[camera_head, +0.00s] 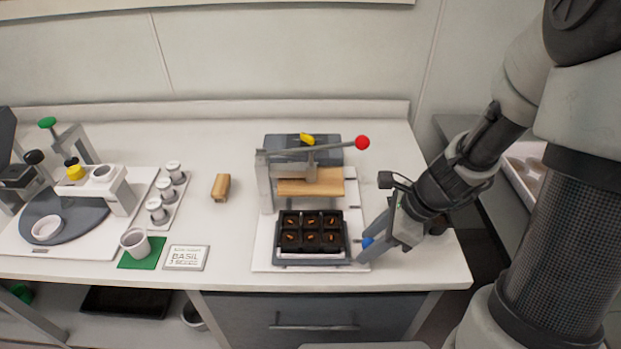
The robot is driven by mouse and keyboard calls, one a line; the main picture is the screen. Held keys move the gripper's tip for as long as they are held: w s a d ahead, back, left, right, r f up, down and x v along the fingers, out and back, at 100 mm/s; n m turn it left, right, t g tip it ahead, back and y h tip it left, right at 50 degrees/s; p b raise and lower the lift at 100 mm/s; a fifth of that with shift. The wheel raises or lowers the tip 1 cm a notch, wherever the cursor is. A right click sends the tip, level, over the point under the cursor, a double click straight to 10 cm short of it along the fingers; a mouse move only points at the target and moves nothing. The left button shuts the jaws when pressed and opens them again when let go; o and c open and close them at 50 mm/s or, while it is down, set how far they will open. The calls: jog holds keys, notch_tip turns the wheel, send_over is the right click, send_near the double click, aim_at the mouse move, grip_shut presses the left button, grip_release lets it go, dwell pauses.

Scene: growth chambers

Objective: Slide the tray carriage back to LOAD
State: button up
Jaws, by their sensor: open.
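The tray carriage (312,263) stands on a white base plate in front of the press, towards the bench's front edge. It bears a black tray (348,249) of several cells with dark soil and small orange-brown bits. A blue knob (368,242) shows at the carriage's right side. My gripper (369,247) is open and reaches down from the right, its fingers at the blue knob. I cannot tell whether they touch it. No LOAD mark is readable.
Behind the tray is a press with a wooden plate (311,187) and a red-tipped lever (362,143). To the left are a wooden block (221,187), a BASIL card (187,257), a cup (135,241) on a green mat, and several white-capped vials. Clear bench lies left of the base plate.

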jog(key=shift+r+p, duration=3.8)
jog(key=shift+r, duration=0.25)
